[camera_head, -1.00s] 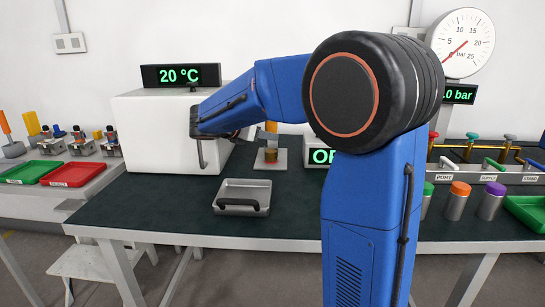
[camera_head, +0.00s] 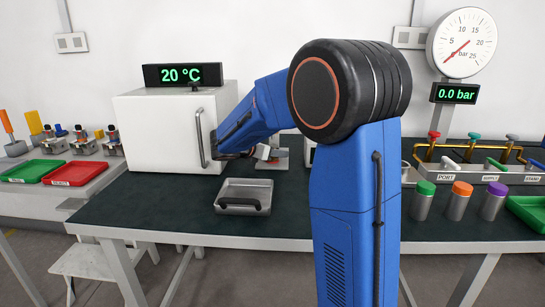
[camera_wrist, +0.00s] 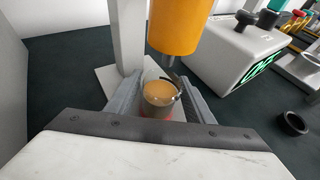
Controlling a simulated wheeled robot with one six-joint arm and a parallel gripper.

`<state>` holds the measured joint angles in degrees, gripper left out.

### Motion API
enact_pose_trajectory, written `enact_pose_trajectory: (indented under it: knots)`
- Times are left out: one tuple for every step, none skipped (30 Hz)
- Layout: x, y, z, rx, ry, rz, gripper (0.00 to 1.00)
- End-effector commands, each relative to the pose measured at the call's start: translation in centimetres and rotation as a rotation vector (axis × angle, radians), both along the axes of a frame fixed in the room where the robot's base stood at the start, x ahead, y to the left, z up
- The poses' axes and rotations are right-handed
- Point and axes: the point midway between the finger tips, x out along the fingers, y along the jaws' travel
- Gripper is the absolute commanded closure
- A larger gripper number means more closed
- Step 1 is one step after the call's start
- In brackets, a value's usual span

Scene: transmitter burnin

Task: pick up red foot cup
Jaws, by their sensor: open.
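A small metal cup (camera_wrist: 161,95) with an amber top stands on a light plate (camera_wrist: 108,75) below an orange cylinder (camera_wrist: 174,26) in the wrist view. A reddish tint shows low on its near side, partly hidden by my wrist. My gripper (camera_wrist: 158,86) is open, with one finger on each side of the cup. I cannot tell whether either finger touches it. A thin curved dark part shows at the cup's right rim. In the head view my gripper (camera_head: 264,153) is at the plate, right of the white chamber, and hides the cup.
The white chamber (camera_head: 160,130) with a front handle stands close left. A metal tray (camera_head: 243,190) lies in front on the dark table. Canisters with green (camera_head: 425,188), orange (camera_head: 462,188) and purple (camera_head: 496,188) lids stand at right. A black ring (camera_wrist: 292,123) lies right of my gripper.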

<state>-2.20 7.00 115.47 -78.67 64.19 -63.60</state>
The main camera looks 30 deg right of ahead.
Motion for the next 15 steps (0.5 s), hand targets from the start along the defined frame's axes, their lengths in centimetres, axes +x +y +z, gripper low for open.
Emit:
enact_pose_trajectory:
  knots:
    - [0.17,-0.71,-0.29,0.0,0.001,-0.003,0.52]
    - [0.27,-1.0,-0.41,-0.001,0.001,-0.003,0.52]
    - [0.38,-1.26,-0.52,-0.001,0.0,-0.002,0.52]
    - [0.44,-1.38,-0.58,0.0,0.0,-0.001,0.52]
    - [0.48,-1.46,-0.62,0.0,-0.001,0.0,0.52]
    - [0.51,-1.49,-0.63,0.0,-0.001,0.0,0.52]
    - [0.51,-1.5,-0.62,0.0,-0.001,0.0,0.52]
    - [0.52,-1.47,-0.63,0.0,-0.001,0.0,0.52]
    - [0.51,-1.46,-0.62,0.0,-0.001,0.0,0.52]
    - [0.51,-1.46,-0.62,0.0,-0.001,0.0,0.52]
    - [0.5,-1.47,-0.62,0.0,-0.001,0.0,0.52]
    - [0.5,-1.47,-0.62,0.0,-0.001,0.0,0.62]
    - [0.5,-1.46,-0.62,0.0,-0.001,0.0,0.69]
    - [0.5,-1.46,-0.62,0.0,-0.001,0.0,0.76]
    - [0.5,-1.46,-0.61,0.0,-0.001,0.0,0.84]
